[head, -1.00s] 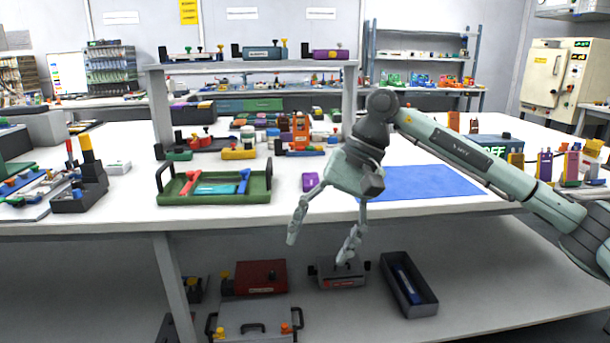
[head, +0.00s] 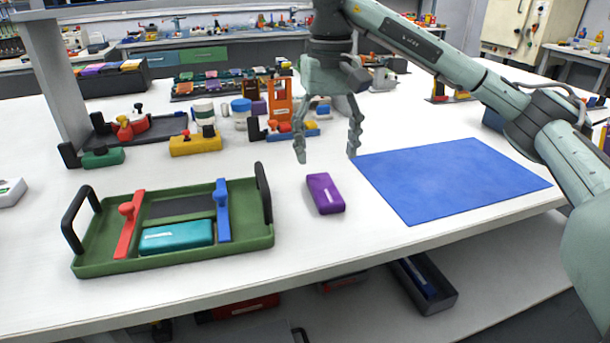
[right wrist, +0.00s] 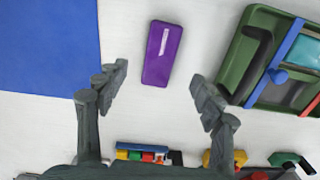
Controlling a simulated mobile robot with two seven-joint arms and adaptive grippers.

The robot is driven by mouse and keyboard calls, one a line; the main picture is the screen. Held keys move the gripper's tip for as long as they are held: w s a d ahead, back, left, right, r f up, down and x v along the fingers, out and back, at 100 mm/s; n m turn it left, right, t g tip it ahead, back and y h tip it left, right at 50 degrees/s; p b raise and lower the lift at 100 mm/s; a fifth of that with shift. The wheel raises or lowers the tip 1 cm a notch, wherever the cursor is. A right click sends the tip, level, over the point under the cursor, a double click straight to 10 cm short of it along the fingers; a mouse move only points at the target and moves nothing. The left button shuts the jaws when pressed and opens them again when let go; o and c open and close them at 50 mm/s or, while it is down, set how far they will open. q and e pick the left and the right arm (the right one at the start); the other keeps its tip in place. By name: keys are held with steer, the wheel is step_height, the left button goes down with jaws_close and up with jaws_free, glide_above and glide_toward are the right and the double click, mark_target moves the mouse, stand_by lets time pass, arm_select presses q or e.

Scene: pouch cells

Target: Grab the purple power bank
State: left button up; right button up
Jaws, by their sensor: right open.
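The purple power bank (head: 325,194) lies flat on the white table, between the green tray and the blue mat. In the right wrist view the power bank (right wrist: 162,53) lies ahead of the fingers, near the middle of the gap between them, with a white label on top. My right gripper (head: 328,158) is open and empty, pointing down above the table just behind the power bank in the head view. Its open fingers also show in the right wrist view (right wrist: 160,88). Nothing hides the power bank. My left gripper is in neither view.
The green tray (head: 174,258) with black handles holds a teal block (head: 177,237) and red and blue bars. The blue mat (head: 450,180) lies right of the power bank. An orange holder (head: 279,101) and several small devices stand behind. Table around the power bank is clear.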

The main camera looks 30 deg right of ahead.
mark_target(325, 187)
steer(key=shift+f, duration=0.4)
steer(key=shift+s+f+b, duration=0.2)
steer(key=shift+f+b, duration=0.2)
steer(key=shift+f, duration=0.8)
steer(key=f, duration=0.4)
steer(key=shift+w+f+p, duration=0.2)
steer(key=shift+w+p, duration=0.1)
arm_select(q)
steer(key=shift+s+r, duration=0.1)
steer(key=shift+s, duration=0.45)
arm_select(e)
steer(key=c, duration=1.4)
steer(key=shift+r, duration=0.1)
